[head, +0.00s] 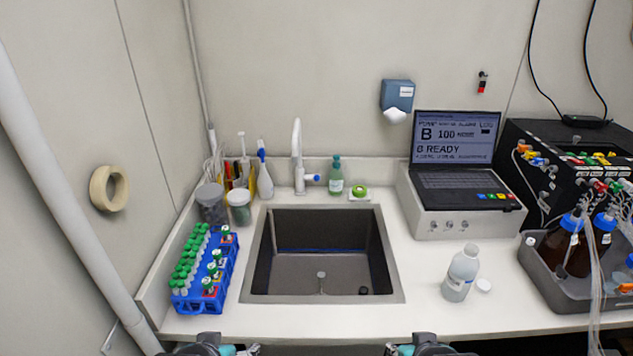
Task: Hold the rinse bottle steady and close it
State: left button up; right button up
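The rinse bottle (460,277), a whitish translucent bottle with a pale label, stands upright on the counter right of the sink. A small white round cap (484,285) lies on the counter just right of it, apart from the bottle. The bottle's neck looks uncapped, though the detail is small. My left gripper (236,350) shows only partly at the bottom edge, in front of the sink's left side. My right gripper (398,350) shows partly at the bottom edge, left of and nearer than the bottle. Neither touches the bottle or cap. Their fingers are too cut off to judge.
A sink (322,298) fills the middle of the counter. A blue rack (227,262) of green-capped tubes stands left. A device with a screen (433,205) stands behind the bottle. A grey tray (548,292) with brown bottles and tubing is at right. Counter around the bottle is clear.

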aim_at(464, 266)
jog(key=z, duration=1.35)
jog(key=i+l+z, duration=0.2)
jog(key=z, duration=0.2)
jog(key=i, duration=0.1)
